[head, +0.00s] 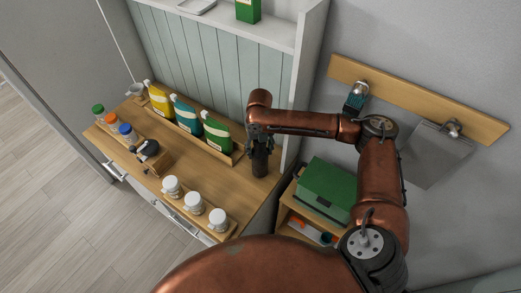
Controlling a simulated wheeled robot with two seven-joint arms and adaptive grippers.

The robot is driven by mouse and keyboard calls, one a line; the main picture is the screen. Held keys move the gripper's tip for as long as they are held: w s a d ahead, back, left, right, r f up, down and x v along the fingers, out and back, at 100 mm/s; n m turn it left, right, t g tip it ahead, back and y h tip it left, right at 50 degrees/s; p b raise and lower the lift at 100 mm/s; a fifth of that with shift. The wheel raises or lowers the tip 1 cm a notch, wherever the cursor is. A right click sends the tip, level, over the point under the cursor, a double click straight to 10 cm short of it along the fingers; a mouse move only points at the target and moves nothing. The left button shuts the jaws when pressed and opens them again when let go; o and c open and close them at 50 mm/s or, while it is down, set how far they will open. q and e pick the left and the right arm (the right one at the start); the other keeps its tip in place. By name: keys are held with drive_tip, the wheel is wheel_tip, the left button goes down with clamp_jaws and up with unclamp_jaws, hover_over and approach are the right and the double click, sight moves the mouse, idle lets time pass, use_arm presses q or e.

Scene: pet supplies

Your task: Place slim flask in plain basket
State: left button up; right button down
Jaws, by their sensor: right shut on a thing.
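My right gripper (260,146) points down over the right end of the wooden counter. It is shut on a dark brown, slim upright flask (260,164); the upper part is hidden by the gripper. I cannot tell whether the flask's base touches the counter. No thing in view is clearly the plain basket. My left gripper is not in view.
On the counter (186,161) stand yellow, teal and green pouches (187,115) in a rack, several white jars (194,203), small capped bottles (113,121) and a dark object on a wooden holder (150,157). A green box (327,189) sits on a low shelf at right.

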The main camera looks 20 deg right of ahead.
drive_tip(key=c, duration=0.9)
unclamp_jaws()
drive_tip(key=shift+f, duration=0.1)
